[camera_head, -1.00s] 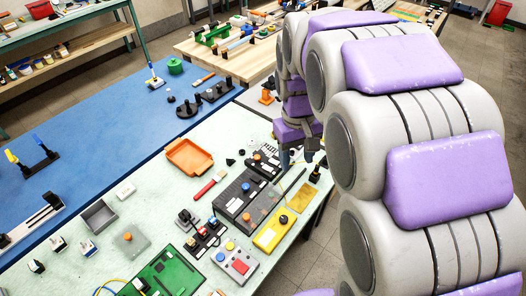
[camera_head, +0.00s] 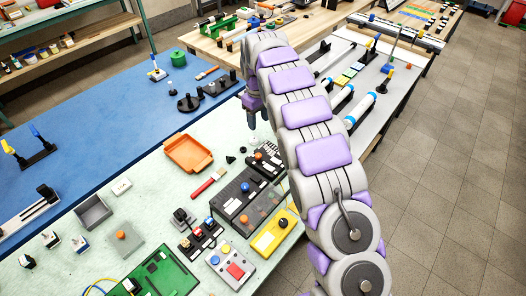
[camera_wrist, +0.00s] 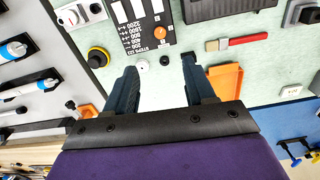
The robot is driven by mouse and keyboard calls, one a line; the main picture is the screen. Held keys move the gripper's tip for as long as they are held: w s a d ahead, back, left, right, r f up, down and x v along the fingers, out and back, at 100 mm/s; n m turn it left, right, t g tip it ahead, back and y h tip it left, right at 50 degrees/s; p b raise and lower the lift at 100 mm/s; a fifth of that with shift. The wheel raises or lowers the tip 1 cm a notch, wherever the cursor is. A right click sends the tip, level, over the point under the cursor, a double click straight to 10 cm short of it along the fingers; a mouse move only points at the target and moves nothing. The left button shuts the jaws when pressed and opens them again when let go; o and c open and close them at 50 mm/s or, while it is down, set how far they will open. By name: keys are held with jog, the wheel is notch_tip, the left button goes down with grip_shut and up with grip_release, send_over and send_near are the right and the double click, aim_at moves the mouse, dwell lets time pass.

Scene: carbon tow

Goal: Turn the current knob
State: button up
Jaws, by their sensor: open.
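My gripper (camera_wrist: 158,75) is open and empty in the wrist view, its two dark fingers pointing toward the pale green bench. A black panel (camera_wrist: 140,22) with printed numbers lies beyond the fingertips, with an orange knob (camera_wrist: 158,30) near it. A yellow ring with a black knob (camera_wrist: 97,57) is left of the fingers. In the head view, a long black unit (camera_head: 232,203) carries blue and orange knobs, and a yellow box (camera_head: 268,241) has a black knob (camera_head: 283,222). My gripper (camera_head: 251,122) is beyond them, partly hidden. I cannot tell which knob is the current one.
An orange tray (camera_head: 188,153) and a red-handled tool (camera_head: 208,183) lie left of the black unit. A green circuit board (camera_head: 160,274) and a grey box with coloured buttons (camera_head: 232,263) are nearer. A blue mat (camera_head: 100,130) covers the bench's left part.

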jog(key=f, duration=0.1)
jog(key=b, duration=0.4)
send_near(258, 154)
jog(key=f, duration=0.8)
jog(key=shift+s+d+f, duration=0.1)
jog(key=shift+s+f, duration=0.1)
jog(key=shift+c, duration=0.2)
grip_shut()
